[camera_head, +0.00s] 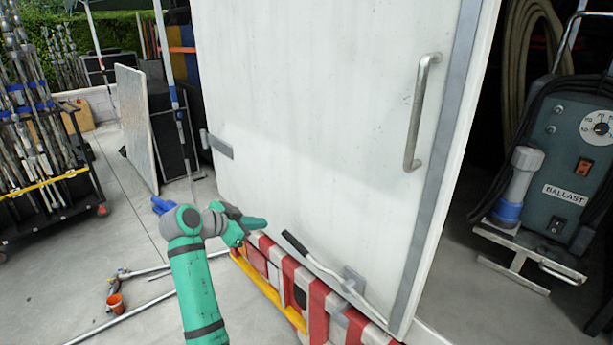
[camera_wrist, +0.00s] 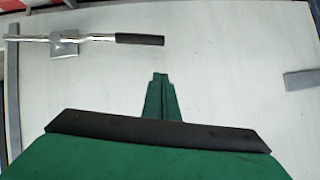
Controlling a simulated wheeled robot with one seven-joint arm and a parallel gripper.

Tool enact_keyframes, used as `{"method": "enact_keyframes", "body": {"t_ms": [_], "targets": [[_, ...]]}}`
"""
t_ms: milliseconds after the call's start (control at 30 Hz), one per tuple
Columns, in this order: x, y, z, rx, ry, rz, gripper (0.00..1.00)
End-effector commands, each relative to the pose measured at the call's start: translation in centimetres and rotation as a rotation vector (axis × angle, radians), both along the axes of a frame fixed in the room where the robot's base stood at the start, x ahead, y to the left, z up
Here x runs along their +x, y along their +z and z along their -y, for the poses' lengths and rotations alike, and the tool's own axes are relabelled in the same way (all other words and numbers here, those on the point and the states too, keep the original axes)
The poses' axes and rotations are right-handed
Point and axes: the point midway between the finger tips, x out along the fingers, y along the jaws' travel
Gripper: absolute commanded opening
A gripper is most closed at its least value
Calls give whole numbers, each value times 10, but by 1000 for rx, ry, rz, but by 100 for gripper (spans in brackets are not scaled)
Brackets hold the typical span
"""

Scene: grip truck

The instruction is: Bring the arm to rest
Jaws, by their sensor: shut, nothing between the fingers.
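My green arm (camera_head: 195,285) rises from the bottom of the head view, bends at a grey joint and reaches right. My gripper (camera_head: 262,223) is in front of the lower part of a white door (camera_head: 310,110). In the wrist view, my gripper (camera_wrist: 160,78) is shut and empty, its narrow green fingers together. The white door panel (camera_wrist: 220,95) fills most of that view behind the fingers. I cannot tell the exact gap to the door.
A lever with a black grip (camera_head: 296,242) is on the door's lower part. A vertical handle (camera_head: 418,115) is at its right. A red-and-white barrier (camera_head: 318,305) lies below. Pole rack (camera_head: 40,130) at left; ballast unit (camera_head: 565,155) at right. Stand legs (camera_head: 135,312) lie on the floor.

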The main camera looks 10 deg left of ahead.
Motion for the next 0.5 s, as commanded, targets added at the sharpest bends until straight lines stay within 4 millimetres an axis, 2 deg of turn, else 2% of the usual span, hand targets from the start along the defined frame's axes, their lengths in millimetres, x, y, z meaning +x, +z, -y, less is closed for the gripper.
{"method": "enact_keyframes", "body": {"t_ms": [67, 167, 333, 500], "targets": [[1, -10, 5, -7, 8, -3, 0], [1, -38, 14, -30, 43, -13, 0], [-7, -107, 40, -83, 138, -29, 0], [-24, -174, 67, -130, 238, -39, 0]]}}
